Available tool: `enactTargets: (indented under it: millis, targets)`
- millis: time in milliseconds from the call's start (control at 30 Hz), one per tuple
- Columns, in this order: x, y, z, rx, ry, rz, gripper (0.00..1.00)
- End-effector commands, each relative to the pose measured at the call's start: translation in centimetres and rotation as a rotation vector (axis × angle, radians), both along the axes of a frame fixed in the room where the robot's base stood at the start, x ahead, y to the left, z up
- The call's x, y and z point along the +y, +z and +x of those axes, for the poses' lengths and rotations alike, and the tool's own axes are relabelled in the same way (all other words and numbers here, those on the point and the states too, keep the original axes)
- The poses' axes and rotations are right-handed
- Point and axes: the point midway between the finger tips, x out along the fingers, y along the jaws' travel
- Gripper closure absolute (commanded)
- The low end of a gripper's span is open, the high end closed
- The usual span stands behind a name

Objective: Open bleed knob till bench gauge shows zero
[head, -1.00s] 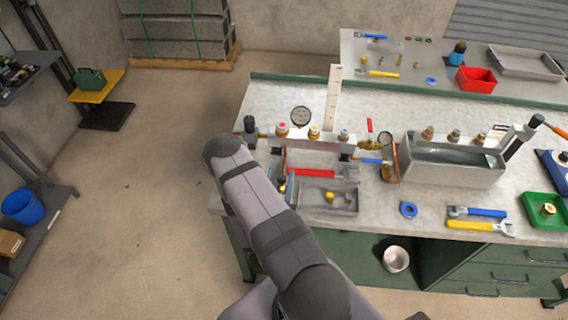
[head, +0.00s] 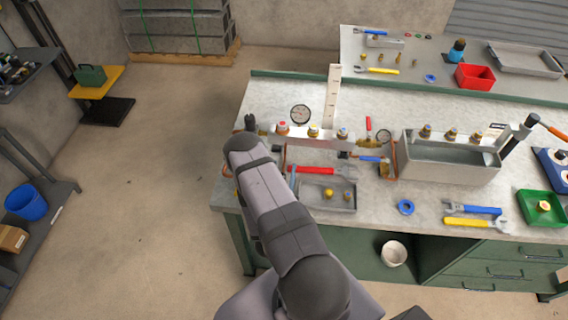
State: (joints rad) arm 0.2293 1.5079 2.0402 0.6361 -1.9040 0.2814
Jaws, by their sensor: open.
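My arm reaches up from the bottom over the bench's left end; my gripper is hidden behind it. A round white dial gauge (head: 300,115) lies behind a row of fittings with a red-topped knob (head: 282,128), a yellow-topped knob (head: 313,130) and a blue-topped knob (head: 342,133). A smaller gauge (head: 384,137) stands further right. I cannot tell which is the bench gauge, and no needle is readable. I cannot tell which knob is the bleed knob; it may be behind my arm.
A red-handled wrench (head: 315,170) lies by a grey tray (head: 340,204) right of my arm. A water trough (head: 450,175) stands on the bench's right half. A blue ring (head: 405,207), a blue wrench (head: 472,210) and a yellow wrench (head: 478,222) lie near the front edge.

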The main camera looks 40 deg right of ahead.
Motion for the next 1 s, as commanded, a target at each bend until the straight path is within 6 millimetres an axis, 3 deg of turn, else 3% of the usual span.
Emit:
enactTargets:
  millis: [200,533,700,1000]
  targets:
    - [-1.2,0.1,1.1,0.001,0.001,-0.001,0.59]
    - [-1.3,0.0,1.3,0.001,0.002,-0.001,0.59]
    - [-1.3,0.0,1.3,0.001,0.002,-0.001,0.99]
    - [-1.3,-0.1,1.4,0.002,0.036,-0.002,0.99]
